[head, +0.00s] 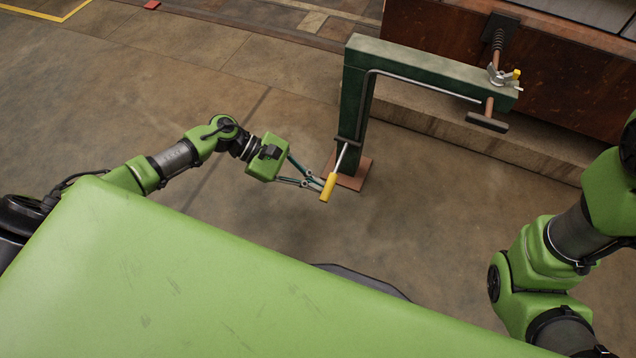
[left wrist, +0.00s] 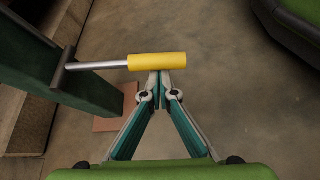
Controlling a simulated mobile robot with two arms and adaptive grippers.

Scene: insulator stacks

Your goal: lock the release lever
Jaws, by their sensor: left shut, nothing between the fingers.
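The release lever (head: 330,185) is a metal rod with a yellow grip. It sticks out from the lower part of a dark green post (head: 353,100) and slants down toward me in the head view. In the left wrist view the lever's yellow grip (left wrist: 157,62) lies crosswise just beyond the fingertips. My left gripper (head: 318,184) is shut and empty, its tips right at the grip. It also shows in the left wrist view (left wrist: 160,76), where I cannot tell whether the tips touch the grip. My right gripper is out of view.
The post stands on a reddish-brown base plate (head: 354,172). Its top beam (head: 430,70) reaches right to a clamp with a small yellow-tipped handle (head: 515,75). A rusty brown block (head: 560,80) stands behind on a concrete step. The floor left of the post is clear.

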